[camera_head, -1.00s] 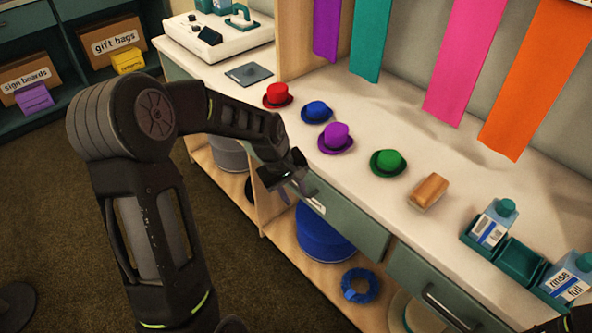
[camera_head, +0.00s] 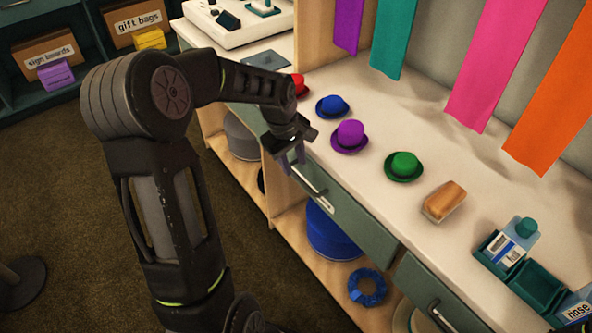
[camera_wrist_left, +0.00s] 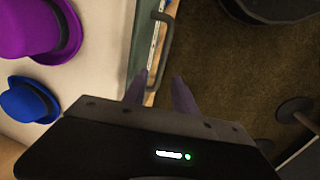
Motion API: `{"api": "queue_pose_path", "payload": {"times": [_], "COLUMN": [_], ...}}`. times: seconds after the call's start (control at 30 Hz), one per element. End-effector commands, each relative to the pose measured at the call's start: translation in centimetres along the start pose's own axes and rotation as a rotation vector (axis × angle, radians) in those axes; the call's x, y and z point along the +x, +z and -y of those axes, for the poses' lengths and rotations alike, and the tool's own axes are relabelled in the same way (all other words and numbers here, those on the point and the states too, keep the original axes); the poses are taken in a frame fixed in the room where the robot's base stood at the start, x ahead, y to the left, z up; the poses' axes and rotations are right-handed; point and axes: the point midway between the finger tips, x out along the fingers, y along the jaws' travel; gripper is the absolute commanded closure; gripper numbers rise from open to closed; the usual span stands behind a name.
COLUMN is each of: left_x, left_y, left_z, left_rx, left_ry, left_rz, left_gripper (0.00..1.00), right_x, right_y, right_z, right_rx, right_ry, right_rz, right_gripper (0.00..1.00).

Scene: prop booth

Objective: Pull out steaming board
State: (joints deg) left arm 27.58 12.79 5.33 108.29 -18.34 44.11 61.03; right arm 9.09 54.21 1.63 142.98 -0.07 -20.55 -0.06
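A green front panel (camera_head: 350,215) sits under the white counter's edge, with a bar handle (camera_head: 309,183) and a pale label. I cannot read the label, so I cannot tell whether this is the steaming board's front. My left gripper (camera_head: 291,160) is at the counter's front edge, just left of the handle, fingers pointing down. The panel looks closed. My right gripper is out of view.
Red, blue (camera_head: 333,106), purple (camera_head: 350,135) and green hats (camera_head: 403,166) stand along the counter, with a brush-like block (camera_head: 444,201) and a teal bottle caddy (camera_head: 538,287) farther right. A second handled drawer (camera_head: 425,285) is at lower right. Open floor (camera_head: 60,200) lies left.

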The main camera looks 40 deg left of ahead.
Motion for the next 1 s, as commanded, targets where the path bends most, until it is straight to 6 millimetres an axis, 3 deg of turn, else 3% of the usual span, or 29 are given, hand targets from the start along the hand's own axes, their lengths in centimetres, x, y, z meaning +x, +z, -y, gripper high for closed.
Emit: {"api": "queue_pose_path", "payload": {"times": [0.23,0.6,1.0], "left_x": [3.6,4.2,4.2], "left_y": [0.1,0.0,0.1], "left_z": [0.1,0.0,0.0], "left_rx": [0.0,0.0,0.0], "left_ry": [-0.002,0.0,0.0], "left_rz": [0.002,0.001,0.001], "left_gripper": [0.67,0.67,0.99], "right_x": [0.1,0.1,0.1], "right_y": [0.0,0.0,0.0], "right_z": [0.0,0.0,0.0], "right_rx": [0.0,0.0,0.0], "right_ry": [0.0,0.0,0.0], "right_rz": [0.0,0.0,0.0], "right_gripper": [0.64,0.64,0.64]}}
